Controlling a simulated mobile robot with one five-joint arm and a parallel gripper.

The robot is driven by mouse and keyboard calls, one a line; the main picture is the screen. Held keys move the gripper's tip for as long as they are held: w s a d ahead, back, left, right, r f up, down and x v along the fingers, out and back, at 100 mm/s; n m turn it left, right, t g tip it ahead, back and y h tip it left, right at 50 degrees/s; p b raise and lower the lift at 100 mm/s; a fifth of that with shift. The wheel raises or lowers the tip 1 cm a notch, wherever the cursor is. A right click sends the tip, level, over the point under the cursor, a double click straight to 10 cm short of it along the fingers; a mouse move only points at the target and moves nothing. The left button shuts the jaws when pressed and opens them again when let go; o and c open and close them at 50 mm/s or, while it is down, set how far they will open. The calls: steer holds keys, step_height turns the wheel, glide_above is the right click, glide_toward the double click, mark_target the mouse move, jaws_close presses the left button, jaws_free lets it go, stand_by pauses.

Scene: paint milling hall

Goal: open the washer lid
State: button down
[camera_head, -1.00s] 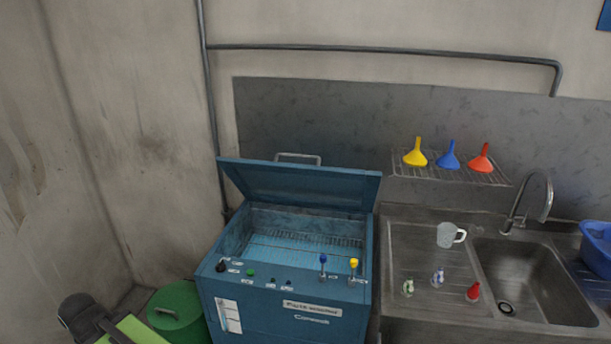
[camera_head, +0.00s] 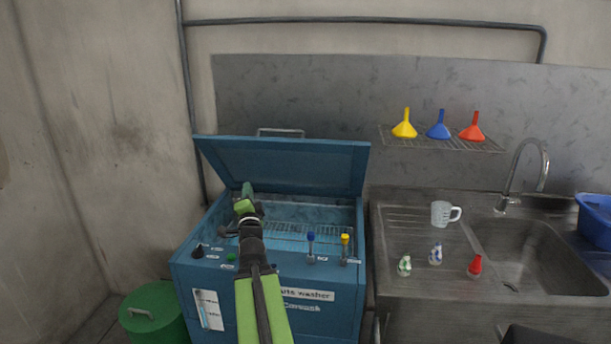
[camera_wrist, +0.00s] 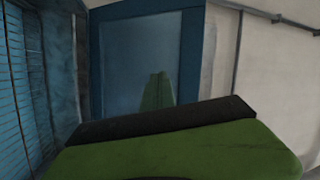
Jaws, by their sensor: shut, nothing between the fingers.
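The washer is a blue box (camera_head: 340,300) with a label on its front panel. Its blue lid (camera_head: 290,163) is raised and tilted back, with a metal handle (camera_head: 281,131) at its top edge. The basin with a wire rack (camera_head: 290,235) is uncovered below it. My gripper (camera_head: 247,189) is shut and empty. It reaches over the basin, near the lower left part of the lid's underside. In the wrist view the lid's inner face (camera_wrist: 135,70) fills the middle behind the green gripper parts. Whether the gripper touches the lid cannot be told.
A green bin (camera_head: 152,318) is at the left. At the right, a sink counter (camera_head: 425,275) holds a mug (camera_head: 443,213) and small bottles. A rack (camera_head: 440,143) with funnels hangs above.

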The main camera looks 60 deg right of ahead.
mark_target(308, 143)
steer(key=s+d+r+m+g+h+b, duration=0.1)
steer(key=s+d+r+m+g+h, duration=0.15)
steer(key=s, duration=0.35)
steer(key=s+d+r+m+g+h, duration=0.1)
steer(key=s+m+h, duration=0.2)
steer(key=s, duration=0.2)
steer(key=s+d+r+m+g+h+b, duration=0.1)
steer(key=s+d+r+m+g+h, duration=0.1)
steer(key=s, duration=0.4)
steer(key=shift+t, duration=0.25)
steer(key=p+x, duration=0.6)
steer(key=x, duration=0.4)
steer(key=shift+d+r, duration=0.1)
